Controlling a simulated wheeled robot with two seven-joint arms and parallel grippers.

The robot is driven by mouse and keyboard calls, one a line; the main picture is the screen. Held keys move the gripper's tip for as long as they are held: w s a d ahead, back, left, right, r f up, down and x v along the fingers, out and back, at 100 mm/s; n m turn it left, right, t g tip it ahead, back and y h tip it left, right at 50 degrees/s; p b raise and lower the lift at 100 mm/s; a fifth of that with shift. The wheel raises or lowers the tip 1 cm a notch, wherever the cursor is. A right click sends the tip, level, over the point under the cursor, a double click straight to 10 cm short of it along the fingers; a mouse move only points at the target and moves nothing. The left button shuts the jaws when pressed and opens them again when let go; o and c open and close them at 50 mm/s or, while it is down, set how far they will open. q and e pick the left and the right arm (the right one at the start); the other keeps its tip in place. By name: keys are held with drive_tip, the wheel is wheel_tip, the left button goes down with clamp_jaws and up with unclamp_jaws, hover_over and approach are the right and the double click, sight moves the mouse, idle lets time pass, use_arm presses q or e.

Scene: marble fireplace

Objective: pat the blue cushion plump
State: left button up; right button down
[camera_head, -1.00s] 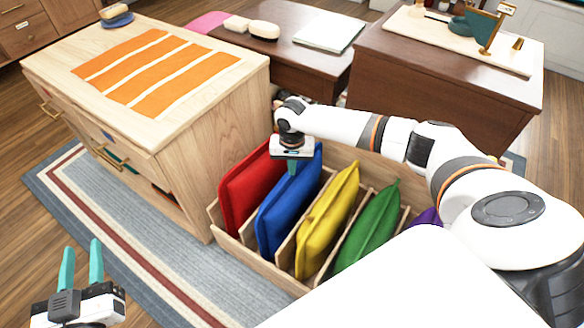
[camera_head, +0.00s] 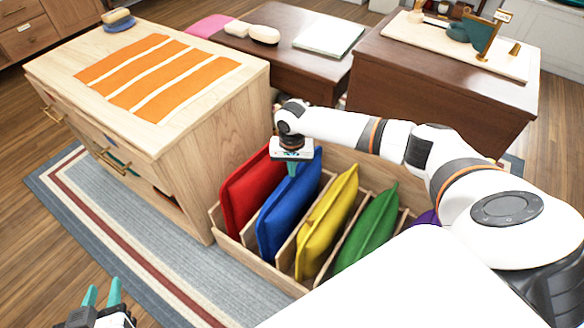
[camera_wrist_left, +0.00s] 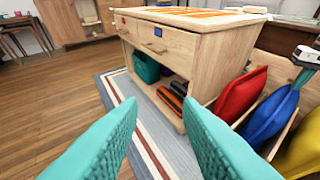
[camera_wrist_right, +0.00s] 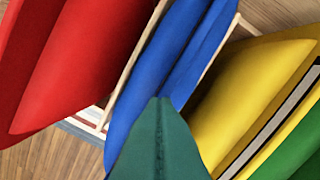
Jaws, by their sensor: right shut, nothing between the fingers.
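The blue cushion (camera_head: 287,208) stands on edge, leaning, in a slot of a wooden divided rack (camera_head: 230,241), between a red cushion (camera_head: 249,193) and a yellow cushion (camera_head: 325,225). My right gripper (camera_head: 292,169) points down at the top of the blue cushion, fingers shut and empty. In the right wrist view its teal fingertips (camera_wrist_right: 160,105) overlap the blue cushion (camera_wrist_right: 165,70); whether they touch or press it is unclear. My left gripper (camera_head: 103,294) is low at the left, away from the rack. Its fingers are apart with nothing between them in the left wrist view (camera_wrist_left: 160,130).
A green cushion (camera_head: 368,228) and a partly hidden purple cushion (camera_head: 428,217) stand further right in the rack. A wooden cabinet (camera_head: 190,150) with an orange striped cloth (camera_head: 155,75) stands close left of it. Dark desks (camera_head: 440,85) are behind. The rug (camera_head: 120,230) is clear.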

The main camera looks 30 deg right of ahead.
drive_tip(key=shift+r+p, duration=0.3)
drive_tip(key=shift+p, duration=0.15)
drive_tip(key=shift+r+p, duration=0.3)
drive_tip(key=shift+p, duration=0.1)
drive_tip(key=shift+r+p, duration=0.3)
drive_tip(key=shift+p, duration=0.15)
drive_tip(key=shift+r+p, duration=0.2)
drive_tip(key=shift+p, duration=0.2)
use_arm(q)
drive_tip(key=s+a+f+g+y, duration=0.1)
drive_tip(key=s+a+f+g, duration=0.1)
drive_tip(key=s, duration=0.4)
drive_tip(key=s+a+f+g+y, duration=0.1)
drive_tip(key=s+a+f+g, duration=0.1)
drive_tip(key=s+f+g, duration=0.2)
drive_tip(key=s+g, duration=0.2)
drive_tip(key=g, duration=0.1)
drive_tip(key=shift+s+a+f, duration=0.2)
drive_tip(key=shift+f, duration=0.1)
drive_tip(key=shift+w, duration=0.15)
use_arm(e)
drive_tip(key=shift+f, duration=0.15)
